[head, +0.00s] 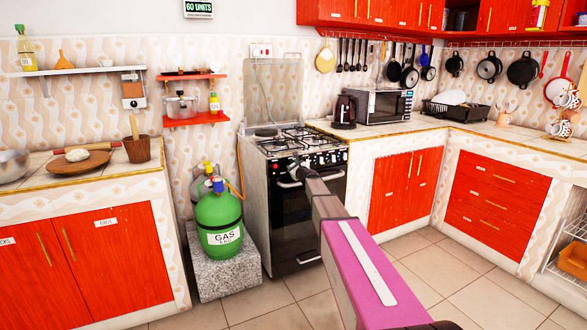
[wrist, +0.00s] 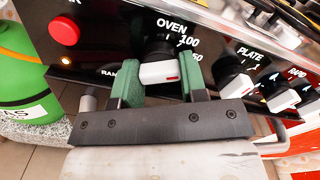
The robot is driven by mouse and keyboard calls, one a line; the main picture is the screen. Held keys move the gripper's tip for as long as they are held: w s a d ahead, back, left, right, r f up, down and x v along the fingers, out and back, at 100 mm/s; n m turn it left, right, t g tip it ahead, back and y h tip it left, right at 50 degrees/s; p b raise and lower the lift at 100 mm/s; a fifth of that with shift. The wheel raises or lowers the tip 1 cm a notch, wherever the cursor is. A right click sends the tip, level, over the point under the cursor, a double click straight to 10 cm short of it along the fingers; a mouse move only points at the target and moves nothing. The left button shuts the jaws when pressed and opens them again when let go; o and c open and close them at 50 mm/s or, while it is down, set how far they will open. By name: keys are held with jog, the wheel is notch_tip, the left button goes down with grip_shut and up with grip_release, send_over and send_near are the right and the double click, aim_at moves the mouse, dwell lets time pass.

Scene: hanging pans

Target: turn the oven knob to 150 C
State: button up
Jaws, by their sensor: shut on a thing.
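The oven knob (wrist: 158,72) has a dark base and a white grip with a red mark at its right end. It sits under the "OVEN" label on the black panel, with "100" and a partly hidden number ending in "50" to its right. My gripper (wrist: 161,80) is shut on the knob, one green finger on each side. In the head view my gripper (head: 299,170) is at the front panel of the stove (head: 292,200), and my arm hides the knob. The exact setting cannot be read.
The plate knob (wrist: 236,84) and another knob (wrist: 284,94) are close on the right. A red button (wrist: 64,30) is at upper left. A green gas bottle (head: 219,215) stands left of the stove. The tiled floor (head: 425,265) at the right is clear.

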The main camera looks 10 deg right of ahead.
jog(key=shift+m, duration=0.7)
jog(key=o, duration=0.9)
jog(key=v, duration=1.1)
